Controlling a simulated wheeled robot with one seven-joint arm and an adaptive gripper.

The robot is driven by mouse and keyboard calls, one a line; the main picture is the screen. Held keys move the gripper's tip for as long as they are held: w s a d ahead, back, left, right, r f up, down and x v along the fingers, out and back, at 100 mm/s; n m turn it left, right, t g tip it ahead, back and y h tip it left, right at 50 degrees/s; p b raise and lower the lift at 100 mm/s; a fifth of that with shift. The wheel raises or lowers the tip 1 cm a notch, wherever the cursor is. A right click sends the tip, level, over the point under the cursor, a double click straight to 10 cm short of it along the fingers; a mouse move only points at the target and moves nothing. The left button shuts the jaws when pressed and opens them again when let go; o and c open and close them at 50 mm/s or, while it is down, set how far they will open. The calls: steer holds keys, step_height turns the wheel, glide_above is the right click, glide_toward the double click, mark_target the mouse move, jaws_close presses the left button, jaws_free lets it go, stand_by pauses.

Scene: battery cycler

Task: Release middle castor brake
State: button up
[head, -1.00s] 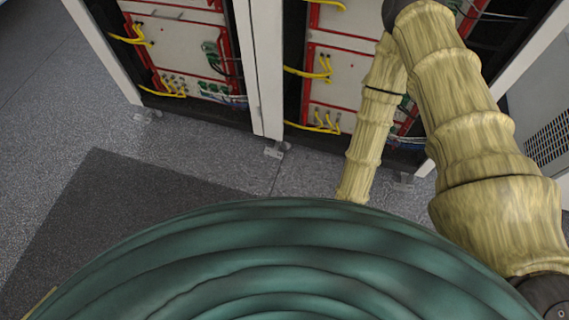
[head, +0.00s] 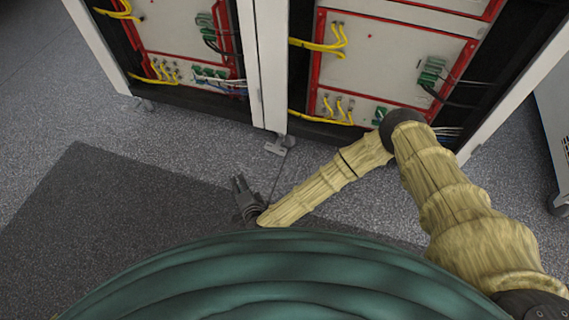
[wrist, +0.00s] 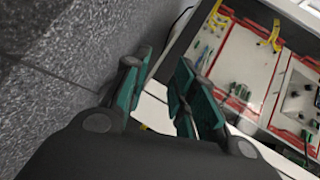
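The middle castor (head: 278,146) is at the foot of the white post (head: 271,70) between the two cabinet bays, in the head view. A light grey brake tab shows at its front, too small to tell its position. My gripper (head: 241,184) is low over the floor, in front and to the left of this castor, apart from it. In the wrist view its teal-padded fingers (wrist: 158,75) are spread, with nothing seen held between them. I cannot make out the castor in the wrist view; the fingers may hide it.
The left castor (head: 148,104) is under the left bay. Cabinet panels with red frames (head: 385,65) and yellow cables (head: 322,47) stand above. A dark mat (head: 100,215) covers the floor in front. Another grey cabinet (head: 555,110) is at right. Floor at left is clear.

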steer(key=w+d+f+m+t+h+b, duration=0.35)
steer(key=w+f+m+b, duration=0.25)
steer(key=w+f+b, duration=0.2)
steer(key=m+h+b, duration=0.6)
steer(key=h+b, duration=0.1)
steer(key=h, duration=0.1)
glide_toward(276, 149)
steer(key=shift+t, duration=0.45)
steer(key=s+d, duration=0.1)
steer(key=s+d+f, duration=0.2)
steer(key=d, duration=0.1)
steer(key=shift+s, duration=0.1)
steer(key=b+x, duration=0.4)
steer(key=x, duration=0.4)
steer(key=shift+w+f, duration=0.15)
steer(key=shift+w, duration=0.2)
steer(key=shift+b+x, duration=0.4)
steer(key=shift+x, duration=0.55)
steer(key=shift+c, duration=0.4)
jaws_close()
